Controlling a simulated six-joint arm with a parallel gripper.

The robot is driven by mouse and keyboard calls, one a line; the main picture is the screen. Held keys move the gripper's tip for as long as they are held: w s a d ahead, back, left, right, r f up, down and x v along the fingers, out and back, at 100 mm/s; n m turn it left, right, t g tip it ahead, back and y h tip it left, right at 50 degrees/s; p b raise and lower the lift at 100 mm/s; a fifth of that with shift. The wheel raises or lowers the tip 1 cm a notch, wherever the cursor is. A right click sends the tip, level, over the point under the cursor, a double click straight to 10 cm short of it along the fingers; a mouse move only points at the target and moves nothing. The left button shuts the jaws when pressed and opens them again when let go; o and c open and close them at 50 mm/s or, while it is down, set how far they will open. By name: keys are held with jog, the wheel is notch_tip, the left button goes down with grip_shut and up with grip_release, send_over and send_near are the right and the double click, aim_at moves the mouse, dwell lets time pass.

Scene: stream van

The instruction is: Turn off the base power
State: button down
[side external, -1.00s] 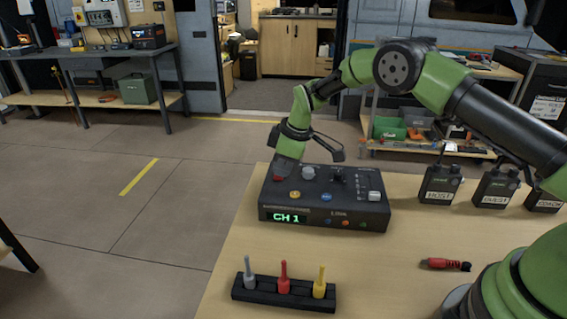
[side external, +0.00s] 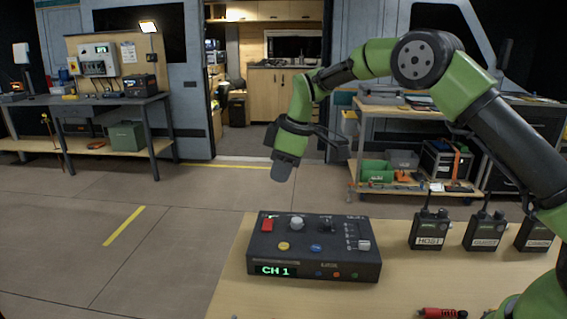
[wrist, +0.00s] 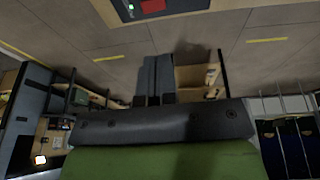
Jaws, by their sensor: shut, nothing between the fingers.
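The black console (side external: 314,266) sits on the wooden table, its green display (side external: 274,270) lit and reading CH 1. A red switch (side external: 267,225) is at its back left corner. It also shows in the wrist view (wrist: 152,6), cut by the top edge. Which way the switch is tipped is too small to tell. My gripper (side external: 282,174) is above and behind the console, pointing down, apart from the switch. In the wrist view my gripper's two fingers (wrist: 155,78) lie side by side, shut and empty.
The console also carries a grey knob (side external: 297,223), a yellow button (side external: 284,246), a blue button (side external: 316,247) and a slider (side external: 363,245). Labelled radios (side external: 429,231) stand to the right. A red connector (side external: 441,313) lies at the front. Space around my gripper is clear.

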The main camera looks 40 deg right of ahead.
aim_at(270, 221)
jog(key=shift+v, duration=0.95)
jog(key=shift+d, duration=0.1)
jog(key=shift+w+d+r, duration=0.1)
jog(key=shift+w+d, duration=0.35)
jog(key=shift+d, duration=0.05)
jog(key=x, duration=1.2)
jog(key=shift+s+d+f, duration=0.2)
jog(key=shift+d+f, duration=0.05)
jog(key=shift+f, duration=0.85)
jog(key=shift+w+d+f, duration=0.1)
